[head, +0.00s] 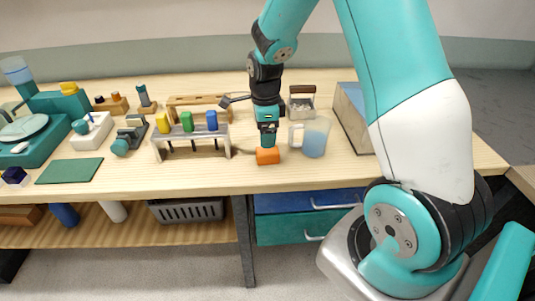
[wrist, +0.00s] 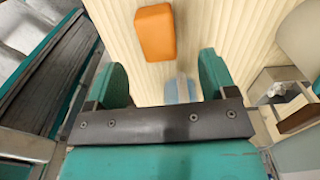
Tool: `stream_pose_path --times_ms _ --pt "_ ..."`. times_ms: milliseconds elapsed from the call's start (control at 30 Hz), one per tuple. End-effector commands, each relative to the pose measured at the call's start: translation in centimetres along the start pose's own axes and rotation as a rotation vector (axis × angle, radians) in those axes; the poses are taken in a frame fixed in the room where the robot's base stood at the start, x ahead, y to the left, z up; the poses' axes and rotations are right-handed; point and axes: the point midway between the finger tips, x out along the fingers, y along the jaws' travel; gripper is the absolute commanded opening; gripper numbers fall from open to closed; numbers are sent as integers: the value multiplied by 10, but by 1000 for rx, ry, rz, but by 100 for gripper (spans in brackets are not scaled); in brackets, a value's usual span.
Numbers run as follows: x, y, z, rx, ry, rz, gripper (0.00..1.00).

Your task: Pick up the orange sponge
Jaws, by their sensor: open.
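The orange sponge (head: 267,156) is a small block lying on the wooden table near its front edge. In the wrist view the sponge (wrist: 155,32) lies on the bare wood, beyond the fingers and near the top of the picture. My gripper (head: 268,140) points down just above and behind the sponge in the head view. In the wrist view its two teal fingers (wrist: 163,78) stand apart with no sponge between them. A small pale blue thing (wrist: 180,89) shows in the gap, too unclear to name.
A clear jug with blue liquid (head: 314,138) stands close right of the sponge. A grey rack (head: 192,148) with yellow, green and blue pieces stands to the left. A wooden-handled metal caddy (head: 301,103) is behind. The table front beside the sponge is mostly clear.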

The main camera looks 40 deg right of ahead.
Motion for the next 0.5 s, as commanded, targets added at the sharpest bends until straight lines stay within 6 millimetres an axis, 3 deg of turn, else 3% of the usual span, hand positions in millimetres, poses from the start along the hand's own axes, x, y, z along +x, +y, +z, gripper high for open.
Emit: stream_pose_path --times_ms 267,500 --pt "23 2 -2 -1 1 4 78" --pt "58 4 -5 -1 1 3 78"
